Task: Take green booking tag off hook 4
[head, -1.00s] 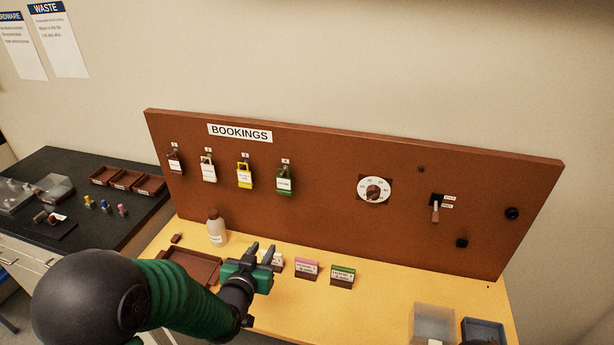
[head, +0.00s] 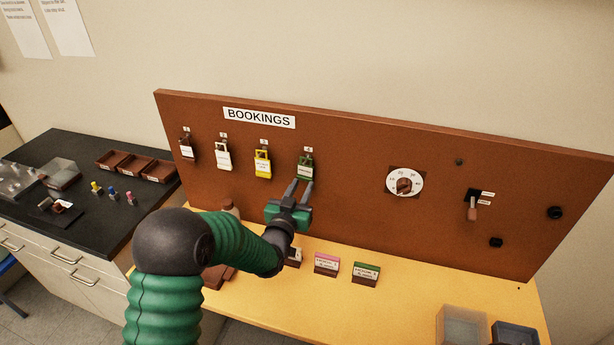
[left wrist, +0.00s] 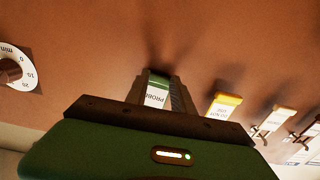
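The green booking tag (head: 305,169) hangs on the fourth hook, at the right end of the row on the brown board. My left gripper (head: 299,186) is just in front of and below it, fingers pointing up toward the board and apart. In the left wrist view, the green tag (left wrist: 156,93) with its white label shows between the two fingers (left wrist: 158,98). I cannot tell whether the fingers touch it. My right gripper is not in view.
A yellow tag (head: 262,164), a white tag (head: 224,156) and a dark tag (head: 187,150) hang to the left. A dial (head: 404,182) and a switch (head: 472,206) are to the right. A bottle (head: 231,207), partly hidden, and small labelled blocks (head: 327,263) stand on the yellow bench below.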

